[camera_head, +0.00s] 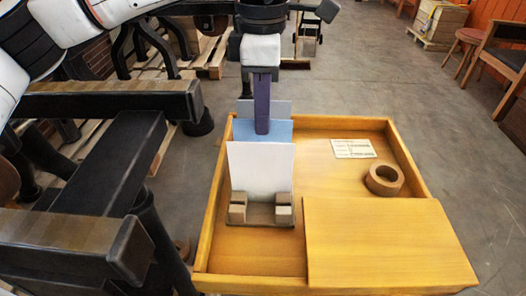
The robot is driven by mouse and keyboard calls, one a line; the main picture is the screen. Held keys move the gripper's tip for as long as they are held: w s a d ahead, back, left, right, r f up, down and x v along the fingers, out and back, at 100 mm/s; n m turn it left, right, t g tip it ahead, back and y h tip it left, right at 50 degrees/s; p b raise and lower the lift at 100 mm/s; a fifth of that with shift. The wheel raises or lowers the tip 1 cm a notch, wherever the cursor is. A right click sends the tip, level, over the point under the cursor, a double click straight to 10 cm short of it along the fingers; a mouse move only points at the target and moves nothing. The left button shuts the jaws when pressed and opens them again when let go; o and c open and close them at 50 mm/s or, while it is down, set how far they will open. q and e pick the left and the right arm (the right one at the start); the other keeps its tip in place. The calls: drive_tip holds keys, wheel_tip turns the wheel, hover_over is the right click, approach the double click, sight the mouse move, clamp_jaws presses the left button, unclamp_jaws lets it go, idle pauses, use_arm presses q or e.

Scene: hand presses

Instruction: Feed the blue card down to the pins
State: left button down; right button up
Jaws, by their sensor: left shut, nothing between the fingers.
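My left gripper (262,128) comes down from the top, its dark purple fingers shut with nothing between them. The fingertips are over the blue card (281,129), between two pale upright plates; I cannot tell whether they touch it. The blue card shows as a flat strip behind the front white plate (260,168). The rear plate (280,107) rises behind it. The card's lower or front part and the pins are hidden behind the front plate. My right gripper is not in view.
The plates stand in a wooden tray (212,212) with raised rims. Two brown stepped blocks (237,208) (283,208) sit before the front plate. A printed label (353,148), a brown ring (384,180) and a raised wooden panel (385,245) lie to the right. Dark benches stand left.

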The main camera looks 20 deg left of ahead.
use_arm(q)
drive_tip(key=shift+r, duration=0.1)
drive_tip(key=shift+r+p, duration=1.4)
drive_tip(key=shift+r, duration=0.15)
wheel_tip(320, 180, up, 6)
drive_tip(key=p, duration=0.5)
drive_tip(key=shift+f, duration=0.1)
